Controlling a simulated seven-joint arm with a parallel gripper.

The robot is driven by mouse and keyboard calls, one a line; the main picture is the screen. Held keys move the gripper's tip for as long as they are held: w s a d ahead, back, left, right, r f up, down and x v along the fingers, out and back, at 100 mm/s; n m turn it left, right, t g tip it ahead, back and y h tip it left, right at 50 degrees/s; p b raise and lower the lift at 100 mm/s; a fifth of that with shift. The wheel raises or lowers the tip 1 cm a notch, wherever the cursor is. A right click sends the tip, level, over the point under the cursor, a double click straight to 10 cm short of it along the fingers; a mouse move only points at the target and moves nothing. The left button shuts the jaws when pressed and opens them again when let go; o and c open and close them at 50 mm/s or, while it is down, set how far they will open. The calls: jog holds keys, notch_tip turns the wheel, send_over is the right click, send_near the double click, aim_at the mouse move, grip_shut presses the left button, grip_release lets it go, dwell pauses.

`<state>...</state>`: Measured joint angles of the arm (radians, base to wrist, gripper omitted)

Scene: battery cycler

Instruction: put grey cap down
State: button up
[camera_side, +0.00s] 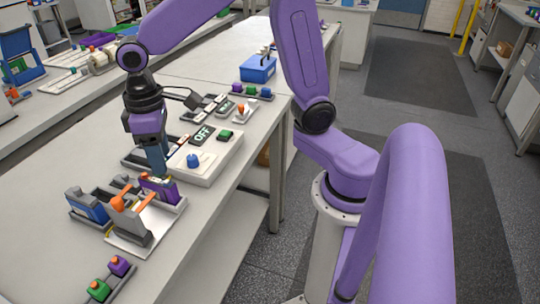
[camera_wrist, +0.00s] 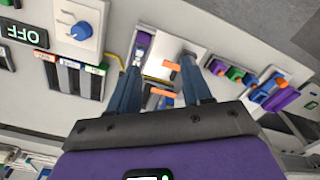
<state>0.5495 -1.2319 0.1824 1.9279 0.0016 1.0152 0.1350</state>
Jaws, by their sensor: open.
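My gripper (camera_side: 157,174) is low over the battery holders on the bench, beside the white cycler box. In the wrist view my gripper (camera_wrist: 160,68) has its two fingers apart with nothing clearly held between them. A purple block (camera_side: 160,189) stands just below the fingertips in the side view. Next to it is a metal fixture (camera_side: 127,237) with orange levers (camera_side: 118,203); an orange lever also shows in the wrist view (camera_wrist: 172,65). I cannot pick out the grey cap with certainty; it may be hidden by the fingers or blend with the grey fixtures.
The white cycler box has a blue knob (camera_side: 194,160) and an OFF display (camera_side: 202,135). A rack with green (camera_side: 98,288) and purple (camera_side: 118,265) caps lies at the front. A blue block (camera_side: 90,208) sits left of the fixture. Bare bench (camera_side: 45,250) lies at left.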

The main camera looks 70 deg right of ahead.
jog(key=s+d+f+n, duration=0.1)
jog(key=s+d+n, duration=0.2)
jog(key=s, duration=0.7)
jog(key=s+d+n, duration=0.3)
jog(key=s+d, duration=0.2)
jog(key=s, duration=0.5)
jog(key=shift+s+d+f, duration=0.15)
jog(key=shift+s+f, duration=0.05)
jog(key=shift+f, duration=0.15)
